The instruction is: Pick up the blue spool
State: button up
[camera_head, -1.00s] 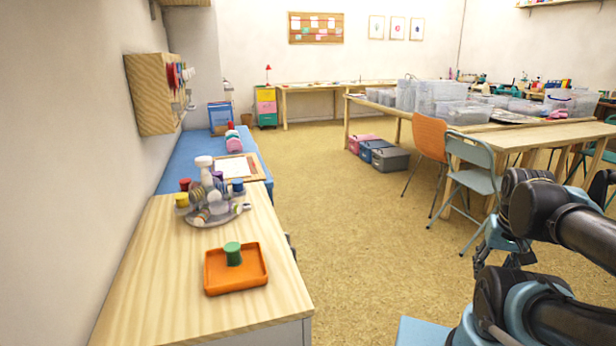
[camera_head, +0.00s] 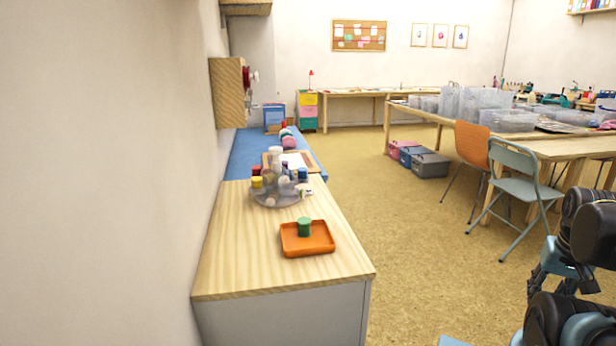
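A small blue spool (camera_head: 302,174) stands at the right side of a round grey tray (camera_head: 268,201), close to other spools and bottles. The tray is on the wooden top of a counter by the left wall. Part of the blue spool's lower end is hard to make out. My arm is folded at the right edge of the view. What seems to be my gripper (camera_head: 562,286) hangs there among the arm links, far from the spool and over the floor side. Its fingers are too small and dark to tell open from shut.
An orange tray (camera_head: 308,250) with a green spool (camera_head: 304,227) sits nearer on the counter top (camera_head: 240,270). A clipboard (camera_head: 300,159) lies behind the round tray. Chairs (camera_head: 516,172) and a long table stand at right. The floor (camera_head: 430,240) between is open.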

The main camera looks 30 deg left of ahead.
aim_at(302, 172)
jog(key=z, duration=1.65)
jog(key=i, duration=0.7)
jog(key=u, duration=3.5)
jog(key=i, duration=0.2)
jog(key=u, duration=0.35)
